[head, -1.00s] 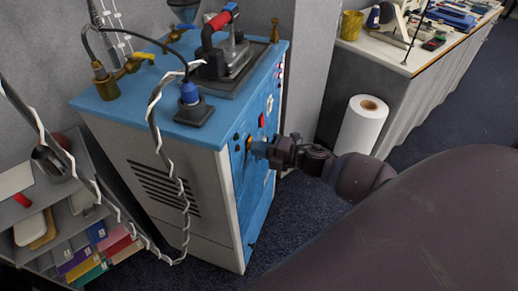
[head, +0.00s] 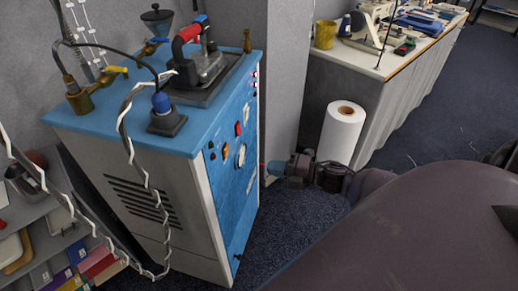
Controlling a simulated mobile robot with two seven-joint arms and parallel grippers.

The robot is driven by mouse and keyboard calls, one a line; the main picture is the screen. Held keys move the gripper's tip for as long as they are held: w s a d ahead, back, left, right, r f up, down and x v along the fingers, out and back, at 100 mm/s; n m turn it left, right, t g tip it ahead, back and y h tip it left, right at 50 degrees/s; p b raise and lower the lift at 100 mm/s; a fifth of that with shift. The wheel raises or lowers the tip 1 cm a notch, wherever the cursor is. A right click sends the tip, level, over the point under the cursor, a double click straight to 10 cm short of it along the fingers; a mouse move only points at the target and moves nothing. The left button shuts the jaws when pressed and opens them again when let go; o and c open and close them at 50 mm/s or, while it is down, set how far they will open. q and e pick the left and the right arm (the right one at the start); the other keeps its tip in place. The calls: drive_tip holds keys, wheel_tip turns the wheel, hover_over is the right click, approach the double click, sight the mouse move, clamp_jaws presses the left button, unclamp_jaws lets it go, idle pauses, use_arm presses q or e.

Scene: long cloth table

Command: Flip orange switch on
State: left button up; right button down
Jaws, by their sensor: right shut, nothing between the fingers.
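The blue-and-grey machine (head: 150,185) stands left of centre, with its blue control panel (head: 245,190) facing right. A small orange switch (head: 225,151) seems to sit on the left part of the panel. It is too small to tell its position. My right gripper (head: 268,168) is just right of the panel, pointing left at about the switch's height. It is shut and empty, and appears apart from the switch. My left gripper is not in view.
A red button (head: 238,128) and a pale round dial (head: 241,155) are near the switch. An iron (head: 205,65) rests on the machine's top. A white paper roll (head: 341,132) stands behind my right arm, beside the cloth-covered table (head: 385,100).

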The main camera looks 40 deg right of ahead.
drive_tip(key=shift+v, duration=1.05)
drive_tip(key=shift+f, duration=0.15)
drive_tip(key=s+a+f+m+g+h, duration=0.1)
drive_tip(key=s+a+f+m+h, duration=0.4)
drive_tip(key=m, duration=0.7)
drive_tip(key=s+a+f+m+g+h, duration=0.2)
drive_tip(key=s+a+f+m+h, duration=0.3)
drive_tip(key=s+m, duration=0.3)
drive_tip(key=a+f+m, duration=0.1)
drive_tip(key=m, duration=0.3)
drive_tip(key=shift+s+f, duration=0.25)
drive_tip(key=shift+f, duration=0.1)
drive_tip(key=shift+a, duration=0.1)
